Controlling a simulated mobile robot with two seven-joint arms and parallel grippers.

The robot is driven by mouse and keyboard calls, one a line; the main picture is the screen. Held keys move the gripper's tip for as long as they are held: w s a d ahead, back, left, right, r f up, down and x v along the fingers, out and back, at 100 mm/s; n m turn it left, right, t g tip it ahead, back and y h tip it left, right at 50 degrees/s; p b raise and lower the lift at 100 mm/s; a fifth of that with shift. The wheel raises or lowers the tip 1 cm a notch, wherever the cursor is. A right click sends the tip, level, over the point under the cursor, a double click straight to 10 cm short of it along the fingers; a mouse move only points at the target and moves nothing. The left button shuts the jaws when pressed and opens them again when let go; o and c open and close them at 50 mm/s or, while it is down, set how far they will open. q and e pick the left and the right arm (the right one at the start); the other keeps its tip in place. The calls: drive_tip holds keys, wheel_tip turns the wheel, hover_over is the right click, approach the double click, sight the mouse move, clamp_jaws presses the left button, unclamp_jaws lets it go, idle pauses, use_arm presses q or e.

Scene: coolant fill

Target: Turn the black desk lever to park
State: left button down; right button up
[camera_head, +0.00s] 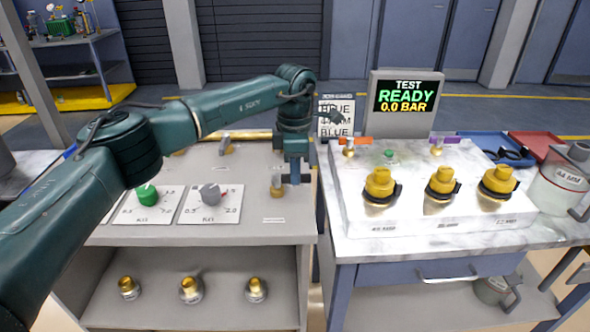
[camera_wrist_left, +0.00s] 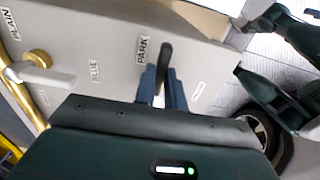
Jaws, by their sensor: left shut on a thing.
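My left gripper (camera_head: 294,176) points down at the right edge of the grey desk in the head view. In the left wrist view, its two blue fingers (camera_wrist_left: 161,88) are shut on the black lever (camera_wrist_left: 166,55). The lever's free end sticks out beyond the fingers, just beside the PARK label (camera_wrist_left: 143,49). The BLUE label (camera_wrist_left: 95,72) is farther left, apart from the lever. In the head view the gripper hides most or all of the lever. A brass fitting (camera_head: 277,188) stands just left of the fingers. My right gripper does not show.
A green knob (camera_head: 146,194) and a grey knob (camera_head: 210,193) sit on the desk to the left. Right of a narrow gap, a white panel (camera_head: 350,212) carries brass fittings. A screen (camera_head: 405,98) reads TEST READY 0.0 BAR. A pale handle (camera_wrist_left: 48,75) is nearby.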

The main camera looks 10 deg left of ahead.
use_arm(q)
drive_tip(key=shift+a+r, duration=0.1)
drive_tip(key=c, duration=1.5)
unclamp_jaws()
drive_tip(key=shift+o, duration=0.2)
wheel_tip(320, 180, up, 13)
drive_tip(key=shift+b, duration=0.3)
